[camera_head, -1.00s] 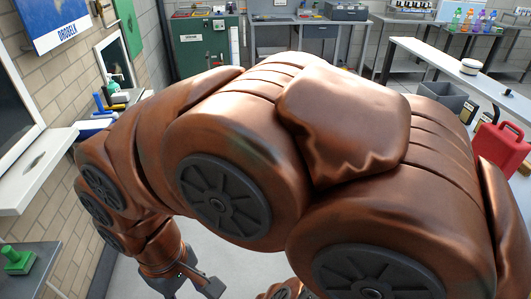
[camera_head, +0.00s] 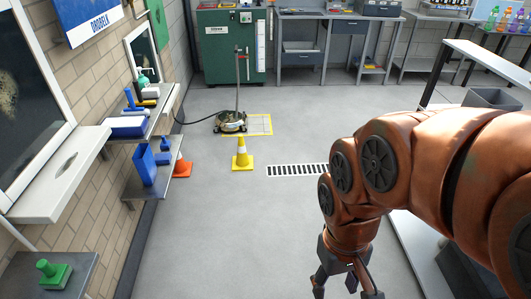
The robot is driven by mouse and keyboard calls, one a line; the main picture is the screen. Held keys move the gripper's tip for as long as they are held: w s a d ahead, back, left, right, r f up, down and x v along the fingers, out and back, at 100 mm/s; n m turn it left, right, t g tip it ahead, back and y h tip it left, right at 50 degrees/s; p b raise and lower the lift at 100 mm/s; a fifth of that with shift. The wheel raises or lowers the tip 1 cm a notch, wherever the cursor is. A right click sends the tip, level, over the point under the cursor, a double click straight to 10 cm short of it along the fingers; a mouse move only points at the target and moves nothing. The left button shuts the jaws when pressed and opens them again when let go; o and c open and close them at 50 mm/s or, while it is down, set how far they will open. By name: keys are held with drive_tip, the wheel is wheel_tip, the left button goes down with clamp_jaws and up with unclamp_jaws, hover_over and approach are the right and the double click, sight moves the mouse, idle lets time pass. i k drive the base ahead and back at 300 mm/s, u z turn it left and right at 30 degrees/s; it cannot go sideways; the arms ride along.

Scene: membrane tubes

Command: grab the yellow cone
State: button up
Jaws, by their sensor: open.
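The yellow cone (camera_head: 242,156) stands upright on the grey floor near the middle of the head view. My gripper (camera_head: 345,294) hangs at the lower edge of the view, to the right of the cone and nearer to me. Its fingers are spread and its tips are partly cut off by the picture edge. It is apart from the cone, and I see nothing between the fingers.
An orange cone (camera_head: 182,168) stands by the left wall shelves (camera_head: 160,190). A floor drain (camera_head: 297,170) lies to the right.

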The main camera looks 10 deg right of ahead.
sight(243, 162)
drive_tip(key=u, duration=0.05)
drive_tip(key=i, duration=1.05)
drive_tip(key=u, duration=0.3)
drive_tip(key=i, duration=2)
drive_tip(key=u, duration=0.1)
